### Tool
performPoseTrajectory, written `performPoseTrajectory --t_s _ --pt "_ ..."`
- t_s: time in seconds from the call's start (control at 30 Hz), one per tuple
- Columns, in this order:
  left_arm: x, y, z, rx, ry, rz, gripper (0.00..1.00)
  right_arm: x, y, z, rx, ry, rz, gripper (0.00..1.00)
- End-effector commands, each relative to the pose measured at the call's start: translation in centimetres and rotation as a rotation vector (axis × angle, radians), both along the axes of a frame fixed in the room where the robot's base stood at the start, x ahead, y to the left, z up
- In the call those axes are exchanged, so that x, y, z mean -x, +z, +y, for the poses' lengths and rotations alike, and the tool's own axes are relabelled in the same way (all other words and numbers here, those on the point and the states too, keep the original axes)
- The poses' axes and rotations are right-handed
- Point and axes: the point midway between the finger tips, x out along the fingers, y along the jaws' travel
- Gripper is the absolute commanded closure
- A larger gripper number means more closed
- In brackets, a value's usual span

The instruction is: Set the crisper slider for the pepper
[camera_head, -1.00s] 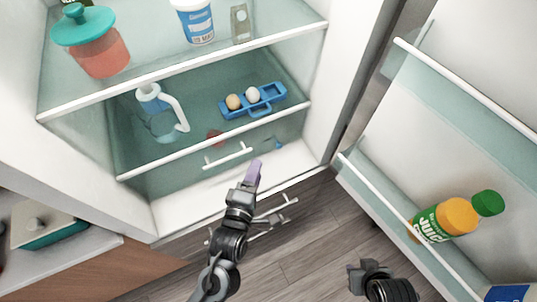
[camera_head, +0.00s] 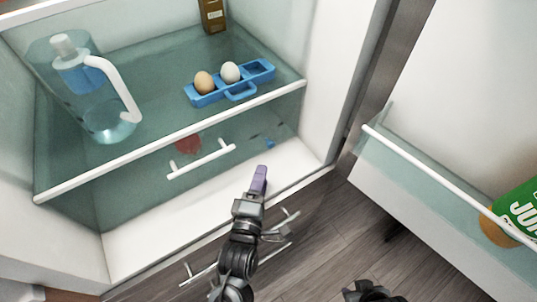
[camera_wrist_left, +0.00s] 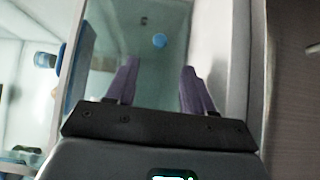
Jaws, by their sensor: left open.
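The crisper drawer (camera_head: 150,190) is the clear greenish box at the bottom of the fridge, with a white bar handle (camera_head: 202,160). A blurry red shape (camera_head: 188,144), perhaps the pepper, shows behind its front. A small blue spot (camera_head: 270,143) near the drawer's right end may be the slider. The left wrist view shows a round blue spot (camera_wrist_left: 160,40) ahead, between the fingers. My left gripper (camera_head: 260,180) is in front of the drawer's right part. Its purple fingers (camera_wrist_left: 160,88) are apart and empty. Part of my right arm's end (camera_head: 370,291) shows; its fingers are hidden.
Above the drawer, a shelf (camera_head: 170,137) holds a pitcher (camera_head: 108,120) and a blue egg tray (camera_head: 240,90) with two eggs.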

Motion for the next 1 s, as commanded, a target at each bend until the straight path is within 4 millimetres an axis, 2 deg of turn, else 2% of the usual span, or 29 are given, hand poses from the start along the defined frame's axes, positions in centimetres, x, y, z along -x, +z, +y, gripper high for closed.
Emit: performPoseTrajectory --t_s 0.5,0.7,1.0 --pt "-7.5 -0.2 -1.5 -0.001 -0.001 0.000 0.47 0.0 -2.9 -0.3 0.011 0.007 -0.001 0.70" --pt "-9.1 0.0 -1.8 0.000 -0.001 0.000 0.47 0.0 -3.4 -0.2 0.008 0.006 0.000 0.70" --pt "-9.5 0.0 -1.9 0.001 -0.001 0.002 0.47 0.0 -3.5 0.0 0.002 0.002 0.001 0.70"
